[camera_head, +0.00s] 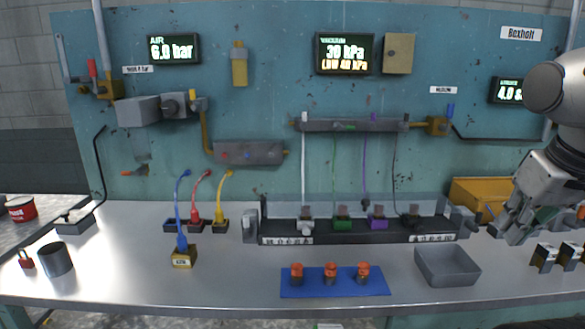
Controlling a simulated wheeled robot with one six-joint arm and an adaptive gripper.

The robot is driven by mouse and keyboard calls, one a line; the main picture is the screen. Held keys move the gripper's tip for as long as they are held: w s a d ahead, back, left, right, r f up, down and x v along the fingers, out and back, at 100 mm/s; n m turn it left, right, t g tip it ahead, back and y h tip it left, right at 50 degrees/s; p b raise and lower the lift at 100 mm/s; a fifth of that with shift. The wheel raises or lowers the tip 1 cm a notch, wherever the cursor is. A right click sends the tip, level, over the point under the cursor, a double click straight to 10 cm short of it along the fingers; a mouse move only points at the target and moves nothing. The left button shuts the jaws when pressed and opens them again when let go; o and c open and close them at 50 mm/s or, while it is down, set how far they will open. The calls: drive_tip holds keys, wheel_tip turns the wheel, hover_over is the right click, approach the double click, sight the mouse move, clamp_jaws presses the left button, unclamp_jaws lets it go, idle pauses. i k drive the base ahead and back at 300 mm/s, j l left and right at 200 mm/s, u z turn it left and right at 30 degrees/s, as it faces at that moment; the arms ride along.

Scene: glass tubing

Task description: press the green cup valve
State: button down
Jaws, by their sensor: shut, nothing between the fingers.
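The green cup valve (343,224) sits in the black rail (350,234) along the back of the bench. A green tube (334,165) runs down towards it from the grey manifold above. A white valve (305,224) is on its left, and a purple valve (378,222) and a dark one (412,217) are on its right. My gripper (507,229) is at the right edge of the picture, pointing down and left. It is shut and empty, well to the right of the green valve and apart from it. The fingertips show only small.
A grey open tray (446,266) and a blue mat (300,289) with three orange-topped pieces lie in front of the rail. A yellow bin (478,196) stands behind my gripper. Blue, red and yellow hoses stand left of the rail. Thin tubes hang above the valves.

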sight(338, 126)
drive_tip(key=i+j, duration=0.1)
drive_tip(key=j, duration=0.9)
drive_tip(key=i+j, duration=0.15)
drive_tip(key=j, duration=0.35)
